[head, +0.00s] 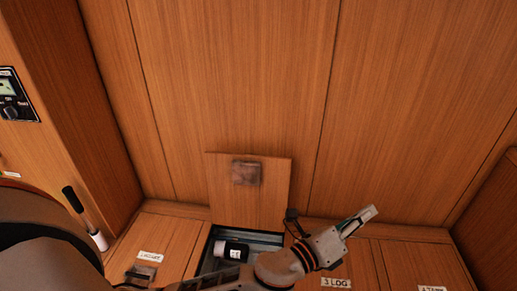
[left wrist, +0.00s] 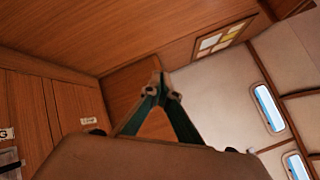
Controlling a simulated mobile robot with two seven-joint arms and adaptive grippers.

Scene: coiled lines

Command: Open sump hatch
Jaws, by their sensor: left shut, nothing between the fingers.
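A square wooden hatch lid (head: 250,203) stands upright against the panelled wall, with a metal plate (head: 246,173) near its top. No name label is readable on it, so I cannot confirm it is the sump hatch. Below it is an open recess (head: 265,240) in the floor, partly hidden by my left arm. A black and white object (head: 234,250) lies in the recess. My left gripper (head: 367,213) is shut and empty, to the right of the lid and apart from it. Its fingertips meet in the left wrist view (left wrist: 160,84). My right gripper is not in view.
A metal plate (head: 142,274) is on the left panel. A black-handled lever (head: 84,217) stands at left, below a wall instrument (head: 13,95). A side wall (head: 492,215) bounds the right.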

